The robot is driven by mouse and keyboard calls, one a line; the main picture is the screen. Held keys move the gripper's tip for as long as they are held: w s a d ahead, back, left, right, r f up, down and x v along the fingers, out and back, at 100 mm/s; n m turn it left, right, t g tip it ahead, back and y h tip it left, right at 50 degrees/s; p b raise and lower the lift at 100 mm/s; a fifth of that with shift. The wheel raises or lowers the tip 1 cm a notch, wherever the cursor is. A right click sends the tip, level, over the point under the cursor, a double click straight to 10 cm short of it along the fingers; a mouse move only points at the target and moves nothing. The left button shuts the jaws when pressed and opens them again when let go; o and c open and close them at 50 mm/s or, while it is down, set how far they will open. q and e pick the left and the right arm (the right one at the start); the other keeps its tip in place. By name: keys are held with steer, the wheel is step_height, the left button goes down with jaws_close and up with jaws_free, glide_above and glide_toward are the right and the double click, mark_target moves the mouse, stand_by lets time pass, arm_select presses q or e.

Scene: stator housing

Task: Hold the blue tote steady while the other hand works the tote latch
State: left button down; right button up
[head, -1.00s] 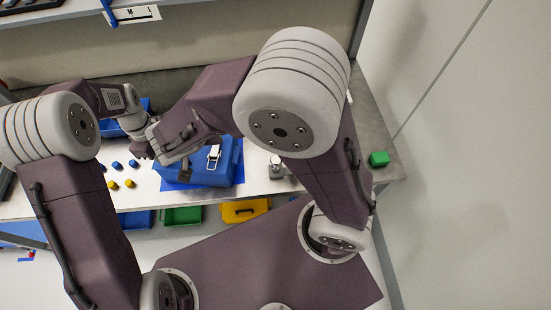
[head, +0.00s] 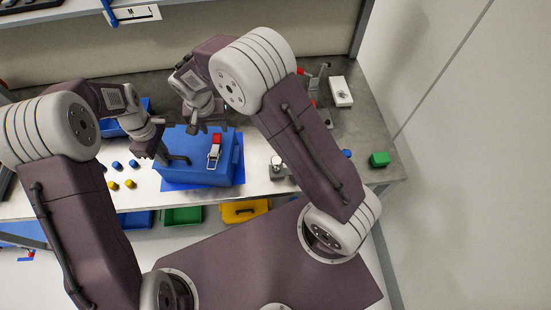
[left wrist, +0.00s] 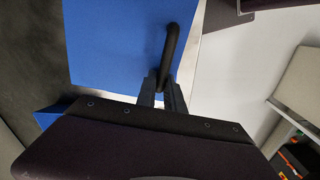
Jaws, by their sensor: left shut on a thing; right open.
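The blue tote (head: 200,172) stands on the bench, its lid towards the head camera; it fills the upper left of the left wrist view (left wrist: 110,45). A black bar handle (head: 178,160) rises at its left end. My left gripper (head: 164,155) is shut on that handle, which also shows between the fingers in the left wrist view (left wrist: 170,55). The tote latch (head: 214,152) has a red upper part and a pale metal loop and sits right of the handle. My right gripper (head: 205,127) is open and empty, over the tote's far edge, apart from the latch.
A blue mat (head: 239,172) lies under the tote. Small blue and yellow pieces (head: 113,185) lie to its left. A blue bin (head: 110,128) is behind my left arm. A metal part (head: 277,170) stands right of the tote; a green block (head: 379,159) is at the bench's right.

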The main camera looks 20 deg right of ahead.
steer(key=shift+w+d+f+g+y, duration=0.1)
steer(key=shift+w+f+g+y, duration=0.1)
steer(key=shift+f+g, duration=0.25)
steer(key=shift+w+f+g+y, duration=0.2)
steer(key=shift+g, duration=0.45)
steer(key=s+d+r+m, duration=0.1)
steer(key=d+r, duration=0.1)
steer(key=r, duration=0.6)
steer(key=d+r, duration=0.3)
steer(key=r, duration=0.5)
steer(key=s+d+f+n, duration=0.1)
steer(key=s+d+f, duration=0.1)
steer(key=s+f, duration=0.2)
steer(key=s+d+f+n, duration=0.1)
steer(key=s+d+f, duration=0.2)
steer(key=s, duration=0.6)
steer(key=s+d+f+n, duration=0.1)
steer(key=s+d+f, duration=0.2)
steer(key=s+f, duration=0.2)
steer(key=shift+s+d+f+n+t, duration=0.3)
steer(key=shift+s+n+t, duration=0.1)
steer(key=shift+s, duration=0.8)
